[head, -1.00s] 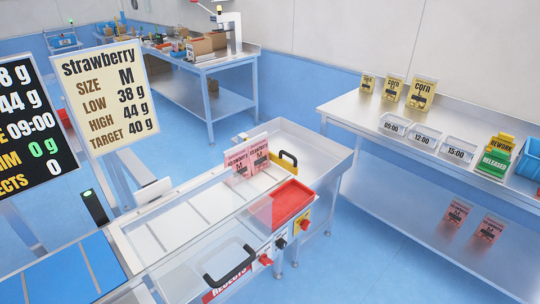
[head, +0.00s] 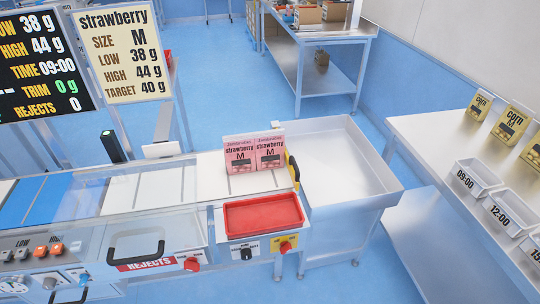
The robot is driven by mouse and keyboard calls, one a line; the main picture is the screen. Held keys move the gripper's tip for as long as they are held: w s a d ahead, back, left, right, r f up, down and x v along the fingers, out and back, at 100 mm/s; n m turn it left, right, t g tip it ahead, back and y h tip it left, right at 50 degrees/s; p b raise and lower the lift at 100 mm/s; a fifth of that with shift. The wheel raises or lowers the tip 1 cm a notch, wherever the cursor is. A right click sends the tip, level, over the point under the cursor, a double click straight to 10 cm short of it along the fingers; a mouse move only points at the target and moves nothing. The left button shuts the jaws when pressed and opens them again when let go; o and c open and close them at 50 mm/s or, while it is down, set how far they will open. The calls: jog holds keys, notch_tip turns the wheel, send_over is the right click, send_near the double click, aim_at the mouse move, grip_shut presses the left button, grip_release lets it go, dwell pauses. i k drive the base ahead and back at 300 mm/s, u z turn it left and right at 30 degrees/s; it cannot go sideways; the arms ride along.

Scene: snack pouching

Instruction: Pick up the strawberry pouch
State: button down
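Two pink strawberry pouches, both marked M, stand upright side by side at the right end of the conveyor: the left pouch (head: 240,155) and the right pouch (head: 270,151). They look to be touching or nearly so. A black and yellow handle (head: 293,169) is just right of them. A cream sign (head: 119,55) reads strawberry, size M, low 38 g, high 44 g, target 40 g. My gripper is not in the head view.
An empty steel tray (head: 345,160) adjoins the conveyor's right end. A red bin (head: 262,214) sits in front of the pouches. A steel table (head: 420,130) at right holds yellow corn pouches (head: 511,122) and time-marked bins (head: 478,177). Blue floor lies open behind the conveyor.

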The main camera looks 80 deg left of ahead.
aim_at(238, 150)
jog(key=u, duration=0.6)
jog(key=i, duration=0.15)
jog(key=u, duration=2.65)
jog(key=i, duration=0.95)
jog(key=z, duration=0.05)
